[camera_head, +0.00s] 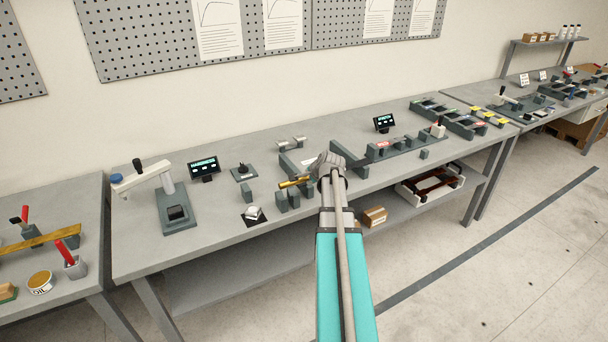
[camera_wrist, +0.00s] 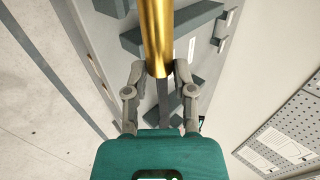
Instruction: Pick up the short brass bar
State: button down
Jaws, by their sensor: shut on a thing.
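The short brass bar (camera_head: 293,182) is a gold rod that sticks out to the left of my gripper (camera_head: 318,172) in the head view, just over some small grey blocks. In the wrist view the brass bar (camera_wrist: 157,38) runs from between the fingers of my gripper (camera_wrist: 159,70) to the top edge. The two fingers are closed against its near end. I cannot tell whether the bar touches the blocks below it. My arm hides part of the bench behind the gripper.
Small grey blocks (camera_head: 281,202) stand on the grey bench (camera_head: 222,232) under the bar. A white knob on a black pad (camera_head: 253,214) is to the left. A lever press (camera_head: 172,205) stands farther left. A dark display (camera_head: 384,123) is behind to the right.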

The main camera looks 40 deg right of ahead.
jog(key=s+r+p, duration=0.3)
jog(key=s+r, duration=0.1)
jog(key=s, duration=0.5)
jog(key=shift+s+a+r+p, duration=0.3)
jog(key=shift+a+r+p, duration=0.05)
jog(key=shift+p, duration=0.05)
